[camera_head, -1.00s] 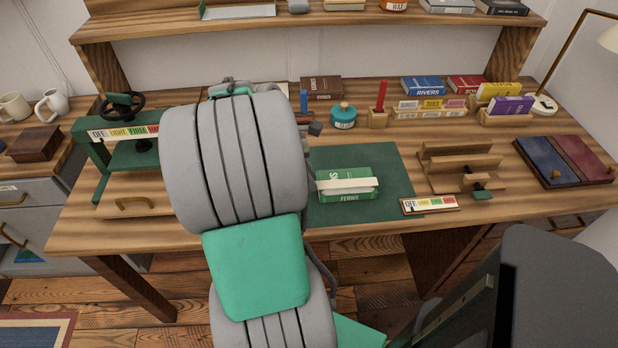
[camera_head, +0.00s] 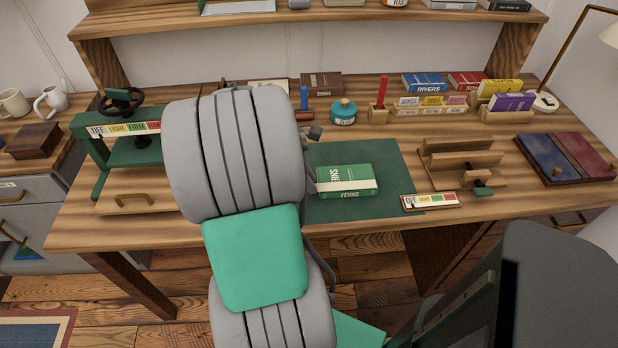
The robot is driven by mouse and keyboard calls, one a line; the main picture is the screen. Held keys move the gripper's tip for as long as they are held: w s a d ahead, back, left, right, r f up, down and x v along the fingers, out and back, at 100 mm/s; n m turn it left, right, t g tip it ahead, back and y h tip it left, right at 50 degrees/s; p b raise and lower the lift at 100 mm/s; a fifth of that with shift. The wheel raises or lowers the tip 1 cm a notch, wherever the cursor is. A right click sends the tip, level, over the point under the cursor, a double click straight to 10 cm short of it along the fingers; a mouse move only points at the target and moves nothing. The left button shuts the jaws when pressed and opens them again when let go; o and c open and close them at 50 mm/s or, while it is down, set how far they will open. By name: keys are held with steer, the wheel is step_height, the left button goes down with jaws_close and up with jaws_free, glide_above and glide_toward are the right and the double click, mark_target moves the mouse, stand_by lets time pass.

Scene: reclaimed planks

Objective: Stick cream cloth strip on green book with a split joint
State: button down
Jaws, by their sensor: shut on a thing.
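The green book (camera_head: 358,174), titled FERNS, lies flat on the dark green mat (camera_head: 385,155), its spine facing the front edge of the table. The cream cloth strip (camera_head: 348,186) lies along the book's front edge, by the joint between cover and spine. It looks flat against the book, and the split itself is too small to make out. My arm's thick grey and green links stand just left of the book and cover the mat's left part.
A wooden stand (camera_head: 460,165) and a dial strip (camera_head: 430,201) are right of the mat. A green press (camera_head: 125,145) is at left. The mat right of the book is clear.

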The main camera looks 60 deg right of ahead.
steer(key=shift+f, duration=0.15)
steer(key=c, duration=1.1)
jaws_free()
